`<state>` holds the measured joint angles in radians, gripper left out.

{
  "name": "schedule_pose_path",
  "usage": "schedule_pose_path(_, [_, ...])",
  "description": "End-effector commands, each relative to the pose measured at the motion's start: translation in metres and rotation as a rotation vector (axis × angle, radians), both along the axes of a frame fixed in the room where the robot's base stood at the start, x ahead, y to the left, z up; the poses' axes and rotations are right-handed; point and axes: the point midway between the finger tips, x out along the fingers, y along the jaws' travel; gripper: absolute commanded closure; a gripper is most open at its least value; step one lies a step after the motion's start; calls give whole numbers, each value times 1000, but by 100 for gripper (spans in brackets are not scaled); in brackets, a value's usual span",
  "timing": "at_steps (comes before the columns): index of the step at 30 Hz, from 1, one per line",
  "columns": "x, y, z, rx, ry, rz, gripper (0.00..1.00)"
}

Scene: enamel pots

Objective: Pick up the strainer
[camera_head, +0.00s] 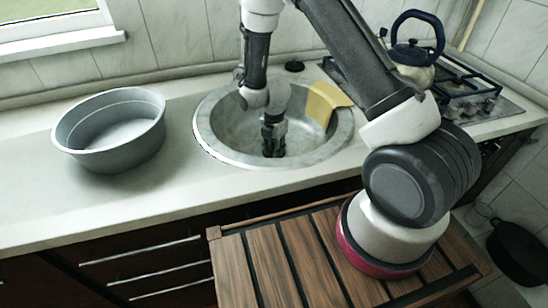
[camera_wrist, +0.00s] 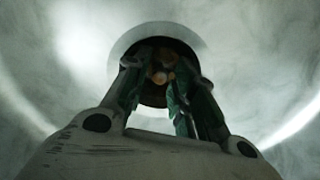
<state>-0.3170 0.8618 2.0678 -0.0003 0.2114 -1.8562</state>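My gripper (camera_head: 272,138) points down into the round sink, its fingers low over the basin's bottom. In the wrist view my gripper (camera_wrist: 165,88) has its two fingers apart, on either side of a small brownish, knob-like centre. This centre sits in a dark round piece at the drain, which looks like the strainer (camera_wrist: 160,75). The fingers cover parts of it, and I cannot tell whether they touch it. In the head view the gripper hides the drain.
The sink (camera_head: 220,140) has a yellow cloth (camera_head: 325,100) over its right rim. A grey basin (camera_head: 112,140) stands left on the counter. A small black round item (camera_head: 294,66) lies behind the sink. A kettle (camera_head: 412,60) stands on the stove. The counter between basin and sink is clear.

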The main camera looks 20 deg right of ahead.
Motion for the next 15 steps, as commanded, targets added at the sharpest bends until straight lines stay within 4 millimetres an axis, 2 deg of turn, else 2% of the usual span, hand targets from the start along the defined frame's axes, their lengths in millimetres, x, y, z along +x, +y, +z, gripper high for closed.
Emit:
schedule_pose_path(3, [0, 0, 0, 0, 0, 0, 74])
schedule_pose_path(7, [0, 0, 0, 0, 0, 0, 98])
schedule_pose_path(8, [0, 0, 0, 0, 0, 0, 100])
schedule_pose_path(15, [0, 0, 0, 0, 0, 0, 100])
